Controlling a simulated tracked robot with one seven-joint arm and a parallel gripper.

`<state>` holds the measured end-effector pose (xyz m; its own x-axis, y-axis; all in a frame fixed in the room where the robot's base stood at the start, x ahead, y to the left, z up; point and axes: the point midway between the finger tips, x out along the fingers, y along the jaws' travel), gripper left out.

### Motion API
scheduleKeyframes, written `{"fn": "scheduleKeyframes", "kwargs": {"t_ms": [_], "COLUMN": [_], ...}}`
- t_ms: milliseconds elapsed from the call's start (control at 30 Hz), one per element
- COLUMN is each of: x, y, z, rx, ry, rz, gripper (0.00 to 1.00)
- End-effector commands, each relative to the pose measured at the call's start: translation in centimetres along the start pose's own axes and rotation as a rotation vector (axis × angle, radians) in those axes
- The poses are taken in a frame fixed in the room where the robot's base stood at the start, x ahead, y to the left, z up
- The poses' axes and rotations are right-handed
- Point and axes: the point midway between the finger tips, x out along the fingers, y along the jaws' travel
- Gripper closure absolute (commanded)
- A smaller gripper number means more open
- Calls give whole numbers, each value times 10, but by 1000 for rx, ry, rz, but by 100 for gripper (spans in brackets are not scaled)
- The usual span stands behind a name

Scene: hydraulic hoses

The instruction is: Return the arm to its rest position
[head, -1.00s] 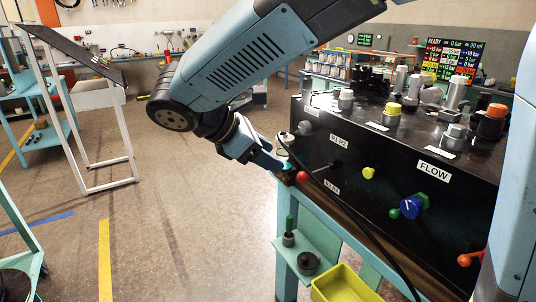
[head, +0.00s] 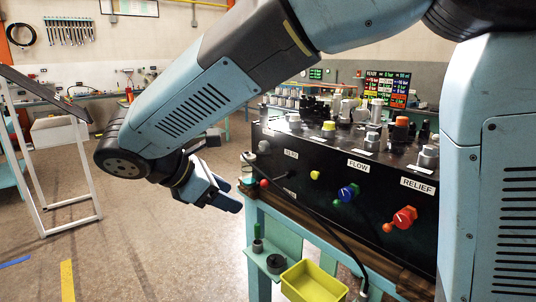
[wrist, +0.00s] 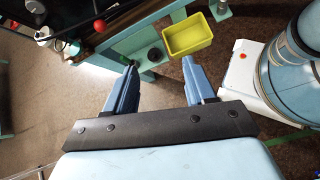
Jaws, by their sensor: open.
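My arm reaches across the head view from the right and bends down at the left. My gripper (head: 226,200) hangs just left of the near corner of the black hydraulic panel (head: 335,192), apart from it. In the wrist view my gripper (wrist: 160,82) shows two blue fingers spread wide with nothing between them. The bench and floor lie beyond the fingers.
A yellow bin (head: 312,281) sits below, also in the wrist view (wrist: 187,36). A white-framed stand (head: 70,216) is at left. Open floor lies between.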

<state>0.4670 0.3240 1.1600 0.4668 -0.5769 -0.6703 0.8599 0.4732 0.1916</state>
Motion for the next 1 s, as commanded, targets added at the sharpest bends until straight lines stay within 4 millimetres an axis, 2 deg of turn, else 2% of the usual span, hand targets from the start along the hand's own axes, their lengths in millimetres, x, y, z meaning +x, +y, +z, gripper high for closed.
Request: {"fn": "scheduleKeyframes", "kwargs": {"t_ms": [33, 367, 567, 800, 1000], "x": [6, 36, 60, 96, 117], "y": [-2, -19, -39, -85, -127], "z": [10, 52, 86, 137, 169], "rx": [34, 231, 416, 801, 1157], "ry": [10, 82, 143, 259, 357], "rz": [-15, -99, -168, -289, -371], "gripper": [45, 45, 45, 45, 45]}}
